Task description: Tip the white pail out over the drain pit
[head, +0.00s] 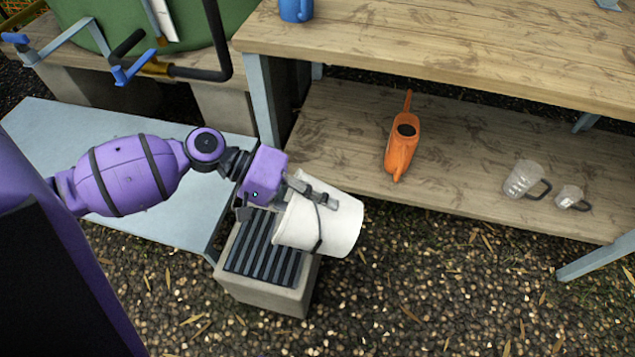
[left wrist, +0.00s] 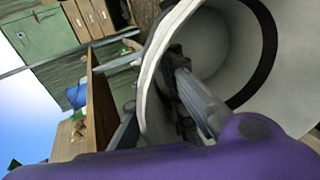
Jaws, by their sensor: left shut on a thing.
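The white pail (head: 335,228) is tilted well over on its side above the drain pit (head: 268,288), a pale block topped with a dark slatted grate. My left gripper (head: 312,192) is shut on the pail's rim and wall. The left wrist view shows the pail (left wrist: 225,45) from its mouth, with one finger inside and the other outside. The mouth faces toward my gripper, on the grate side. A dark handle (left wrist: 268,50) crosses the pail. The visible part of the inside looks bare; the rest is hidden. No pouring stream shows. My right gripper is not in view.
A wooden bench (head: 430,45) stands behind, with an orange watering can (head: 402,145) and two clear jugs on its lower shelf (head: 340,130). A blue mug (head: 296,9) is on top. A grey metal surface (head: 60,130) lies left. Gravel in front is clear.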

